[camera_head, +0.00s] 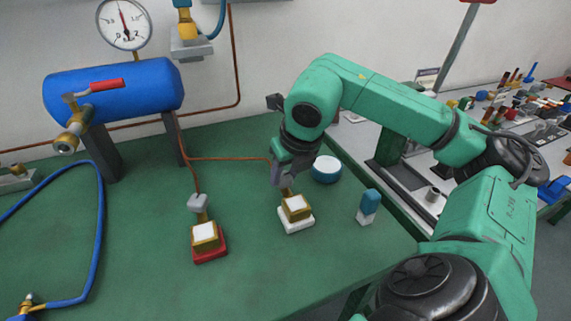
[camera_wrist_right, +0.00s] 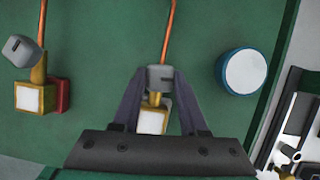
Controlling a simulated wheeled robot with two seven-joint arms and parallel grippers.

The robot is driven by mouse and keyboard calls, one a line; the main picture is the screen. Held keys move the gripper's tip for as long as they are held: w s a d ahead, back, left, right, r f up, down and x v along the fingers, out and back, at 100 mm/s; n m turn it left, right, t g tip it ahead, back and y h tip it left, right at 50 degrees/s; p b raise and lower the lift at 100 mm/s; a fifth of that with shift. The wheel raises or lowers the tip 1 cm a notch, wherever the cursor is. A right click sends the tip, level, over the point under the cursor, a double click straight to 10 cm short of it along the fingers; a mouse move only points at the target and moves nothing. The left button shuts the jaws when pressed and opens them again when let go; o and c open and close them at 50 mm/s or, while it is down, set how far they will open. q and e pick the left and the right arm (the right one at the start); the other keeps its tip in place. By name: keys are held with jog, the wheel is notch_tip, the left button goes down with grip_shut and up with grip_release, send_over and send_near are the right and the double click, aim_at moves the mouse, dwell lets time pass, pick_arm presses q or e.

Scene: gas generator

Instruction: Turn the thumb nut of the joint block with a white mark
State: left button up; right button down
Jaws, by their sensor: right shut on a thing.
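The joint block with a white base (camera_head: 295,218) stands on the green table, with a brass body and a pale square on top. My right gripper (camera_head: 287,180) reaches down over its back end and is shut on the grey thumb nut (camera_wrist_right: 160,78), one finger on each side in the right wrist view. The block's pale top (camera_wrist_right: 151,122) shows between the fingers, partly hidden by the gripper. A second joint block with a red base (camera_head: 210,247) stands to the left, with its own grey thumb nut (camera_head: 198,202). My left gripper is not in view.
A round blue-and-white container (camera_head: 326,168) stands right of my gripper, and a small blue-topped white block (camera_head: 367,206) stands near the right edge. A blue tank (camera_head: 125,92) with a gauge (camera_head: 124,24) is at the back left. Copper pipes run to both blocks.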

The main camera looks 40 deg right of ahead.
jog(key=shift+r+m+p, duration=0.1)
jog(key=shift+m+p, duration=0.45)
jog(key=shift+m, duration=0.05)
jog(key=shift+h, duration=0.3)
jog(key=shift+c, duration=2.2)
grip_release()
jog(key=p+v, duration=0.5)
jog(key=v, duration=0.9)
jog(key=shift+r, duration=0.2)
